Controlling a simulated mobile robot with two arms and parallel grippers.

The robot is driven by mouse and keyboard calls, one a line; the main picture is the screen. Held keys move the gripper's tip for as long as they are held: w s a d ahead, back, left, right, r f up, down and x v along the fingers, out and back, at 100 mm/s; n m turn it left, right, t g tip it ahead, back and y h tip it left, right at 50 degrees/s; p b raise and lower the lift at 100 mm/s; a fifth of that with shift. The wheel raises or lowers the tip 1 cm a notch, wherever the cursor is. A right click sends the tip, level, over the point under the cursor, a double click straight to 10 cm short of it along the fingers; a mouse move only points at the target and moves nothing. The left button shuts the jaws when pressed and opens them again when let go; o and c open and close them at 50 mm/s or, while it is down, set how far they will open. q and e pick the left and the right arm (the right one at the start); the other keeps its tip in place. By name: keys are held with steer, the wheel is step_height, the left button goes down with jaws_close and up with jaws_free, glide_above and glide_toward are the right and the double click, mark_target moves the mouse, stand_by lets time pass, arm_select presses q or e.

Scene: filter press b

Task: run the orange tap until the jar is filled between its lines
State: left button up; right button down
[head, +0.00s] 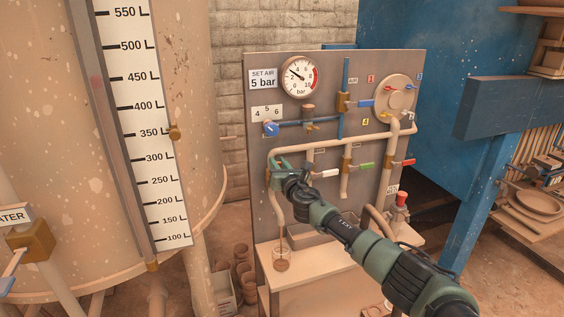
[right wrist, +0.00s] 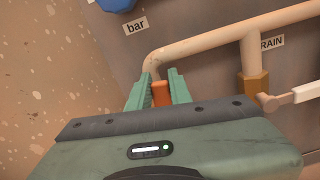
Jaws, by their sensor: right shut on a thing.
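My right gripper (head: 277,164) reaches to the left end of the beige pipe on the panel. In the right wrist view its two green fingers (right wrist: 160,80) are shut on the orange tap handle (right wrist: 161,94). In the head view the gripper hides most of this tap. The glass jar (head: 282,254) stands on the bench below the down pipe, with brownish content low in it. Its lines and exact level are too small to read. My left gripper is not in view.
A white-handled tap (head: 329,173), a green one (head: 366,165) and a red one (head: 404,162) sit to the right along the pipe. A pressure gauge (head: 300,77) is above. A large tank (head: 190,70) with a litre scale stands left.

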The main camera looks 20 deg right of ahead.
steer(key=shift+a+n, duration=0.25)
steer(key=shift+n, duration=0.25)
steer(key=c, duration=1.3)
jaws_free()
steer(key=shift+s+a+p, duration=0.15)
steer(key=shift+s+p, duration=0.1)
steer(key=shift+s, duration=1.7)
steer(key=shift+s+a+p, duration=0.15)
steer(key=shift+s+p, duration=0.1)
steer(key=shift+s, duration=1.65)
